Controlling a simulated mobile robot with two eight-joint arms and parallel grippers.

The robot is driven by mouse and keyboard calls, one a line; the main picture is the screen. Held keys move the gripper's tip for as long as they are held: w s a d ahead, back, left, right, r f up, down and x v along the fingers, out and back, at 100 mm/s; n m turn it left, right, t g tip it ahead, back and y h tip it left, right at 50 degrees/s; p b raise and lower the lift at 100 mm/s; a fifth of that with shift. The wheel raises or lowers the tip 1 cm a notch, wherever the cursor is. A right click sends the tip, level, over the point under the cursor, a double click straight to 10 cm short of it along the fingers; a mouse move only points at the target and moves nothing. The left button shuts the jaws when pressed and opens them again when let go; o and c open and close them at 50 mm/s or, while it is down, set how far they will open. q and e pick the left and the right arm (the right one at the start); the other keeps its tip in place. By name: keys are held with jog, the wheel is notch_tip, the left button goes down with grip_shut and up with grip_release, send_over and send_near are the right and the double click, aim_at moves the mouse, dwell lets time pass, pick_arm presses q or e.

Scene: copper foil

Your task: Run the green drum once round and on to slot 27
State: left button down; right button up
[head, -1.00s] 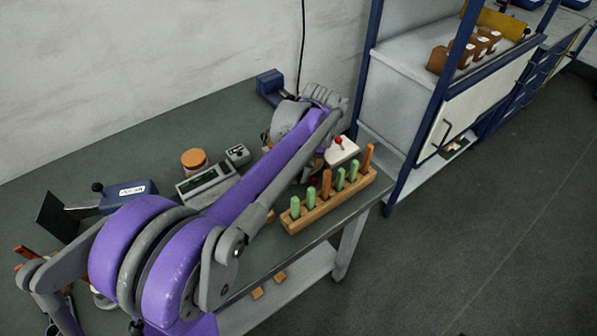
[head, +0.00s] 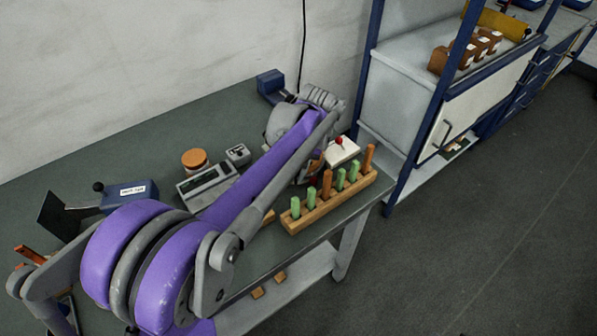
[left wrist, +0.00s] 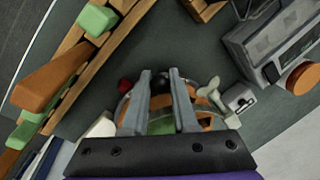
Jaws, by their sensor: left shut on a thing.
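The green drum (left wrist: 160,126) shows partly in the left wrist view, between and below my fingers, with orange parts curving around it. My left gripper (left wrist: 161,76) is over it, its two fingers either side of a black knob (left wrist: 162,85), shut on it. The fingers and palm cover much of the drum. In the head view my purple and grey arm hides the drum and the fingertips, behind the wooden rack. Slot numbers cannot be read.
A wooden rack (head: 300,224) of green and orange pegs stands close by at the bench's front edge. A white box with a red knob (head: 340,141) is behind it. A grey display unit (head: 207,181) and an orange round piece (head: 194,159) stand left of the arm.

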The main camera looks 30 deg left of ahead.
pick_arm(q)
jog(key=shift+s+a+m, duration=0.25)
jog(key=shift+a+m, duration=0.25)
jog(key=shift+m, duration=0.05)
jog(key=shift+s+a+m, duration=0.25)
jog(key=shift+a+m, duration=0.25)
jog(key=shift+m, duration=0.05)
jog(key=a+m, duration=0.2)
jog(key=a+m+t, duration=0.1)
jog(key=shift+s+m, duration=0.3)
jog(key=a+m, duration=0.2)
jog(key=m, duration=0.1)
jog(key=shift+w+a+t+p, duration=0.15)
jog(key=shift+a+t+p, duration=0.1)
jog(key=shift+t+p, duration=0.05)
jog(key=shift+w+a+m, duration=0.25)
jog(key=shift+a+m, duration=0.45)
jog(key=shift+m, duration=0.3)
jog(key=c, duration=1)
grip_release()
